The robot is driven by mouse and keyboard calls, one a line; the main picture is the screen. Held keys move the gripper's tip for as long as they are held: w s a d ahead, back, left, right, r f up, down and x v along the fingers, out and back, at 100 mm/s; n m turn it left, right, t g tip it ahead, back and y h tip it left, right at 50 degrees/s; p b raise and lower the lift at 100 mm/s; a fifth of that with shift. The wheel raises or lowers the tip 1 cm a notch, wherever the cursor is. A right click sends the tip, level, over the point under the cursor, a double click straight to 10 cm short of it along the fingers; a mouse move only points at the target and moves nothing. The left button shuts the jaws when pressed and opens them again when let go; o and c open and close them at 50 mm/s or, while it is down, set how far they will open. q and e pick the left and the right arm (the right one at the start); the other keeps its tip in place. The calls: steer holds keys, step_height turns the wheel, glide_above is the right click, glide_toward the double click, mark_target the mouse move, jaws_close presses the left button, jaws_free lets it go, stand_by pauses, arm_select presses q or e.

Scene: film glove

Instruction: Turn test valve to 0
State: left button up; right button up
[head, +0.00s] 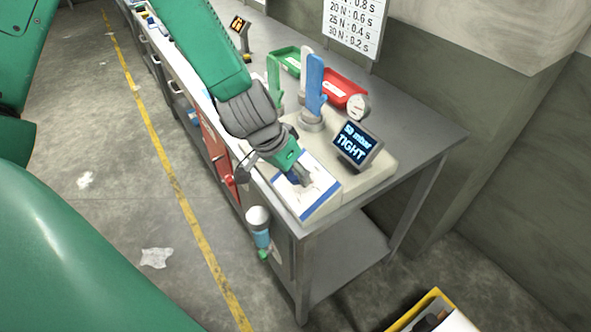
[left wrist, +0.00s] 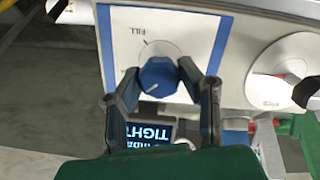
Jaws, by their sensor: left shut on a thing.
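The test valve is a blue round knob (left wrist: 158,80) on a white panel with a blue border (left wrist: 215,60). My left gripper (left wrist: 160,72) is shut on the knob, one finger on each side. A white line on the knob points to the lower left in the left wrist view. A printed FILL label stands upside down above the knob; another label by the left finger is mostly hidden. In the head view my left gripper (head: 299,178) reaches down onto the panel (head: 322,205) and hides most of the knob. My right gripper is not in view.
A display (head: 356,145) reading "50 mbar TIGHT" stands right of my left gripper. A bottle (head: 259,228) hangs at the bench edge.

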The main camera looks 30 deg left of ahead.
arm_select(q)
steer(key=shift+o, duration=0.2)
steer(key=n, duration=0.3)
steer(key=n+p, duration=0.1)
steer(key=shift+w+a+r+n+h, duration=0.15)
steer(key=shift+w+r+n+h, duration=0.05)
steer(key=shift+w+n+h, duration=0.1)
steer(key=shift+s+f+n+t, duration=0.1)
steer(key=shift+n+t, duration=0.2)
steer(key=shift+n, duration=1.9)
steer(key=o, duration=1.1)
steer(key=shift+f+h, duration=0.15)
steer(key=shift+h, duration=0.15)
steer(key=shift+s+a+r, duration=0.15)
steer(key=shift+s+r, duration=0.05)
steer(key=shift+r, duration=0.1)
steer(key=v, duration=1.1)
steer(key=shift+a+r, duration=0.1)
